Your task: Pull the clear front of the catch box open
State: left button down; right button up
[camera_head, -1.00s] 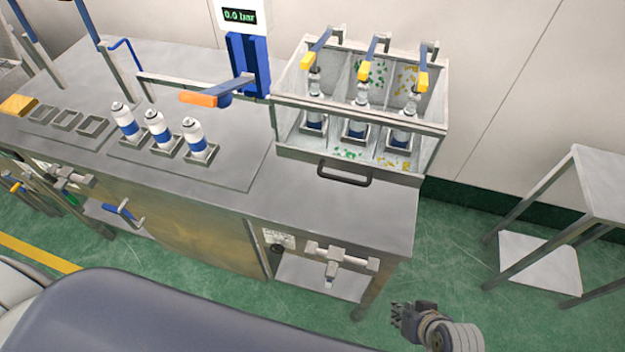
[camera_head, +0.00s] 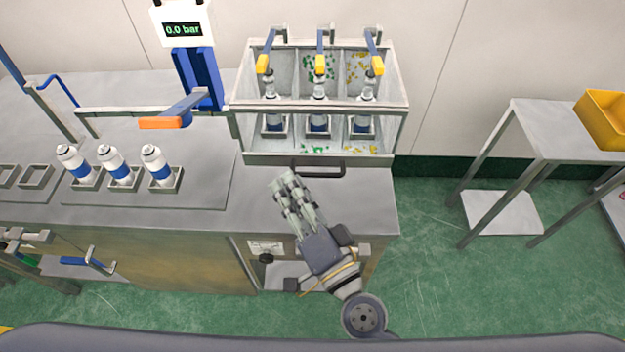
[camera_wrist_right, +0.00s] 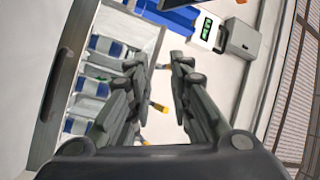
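The catch box (camera_head: 399,90) stands at the back of the steel bench, its clear front (camera_head: 290,158) closed. A dark bar handle (camera_head: 322,174) sticks out low on that front. In the right wrist view the handle (camera_wrist_right: 63,68) is at the left, outside the fingers. My right gripper (camera_head: 284,180) is open and empty, in front of the box and just left of the handle, apparently not touching it. My left gripper is not in view.
A blue post with a pressure display (camera_head: 182,30) and an orange-tipped lever (camera_head: 165,122) stands left of the box. A side table (camera_head: 545,125) with a yellow bin (camera_head: 603,120) is at the right.

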jog(key=w+d+f+m+t+h, duration=0.1)
jog(key=w+d+f+m+h, duration=0.2)
jog(key=m+h, duration=0.4)
jog(key=m+g+h, duration=0.2)
jog(key=m+h, duration=0.1)
jog(key=m, duration=0.2)
send_near(316, 190)
jog(key=r, duration=0.3)
jog(key=shift+s+r, duration=0.2)
jog(key=shift+r, duration=0.05)
jog(key=p+x, duration=0.1)
jog(key=x, duration=0.9)
jog(key=shift+w, duration=0.3)
grip_shut()
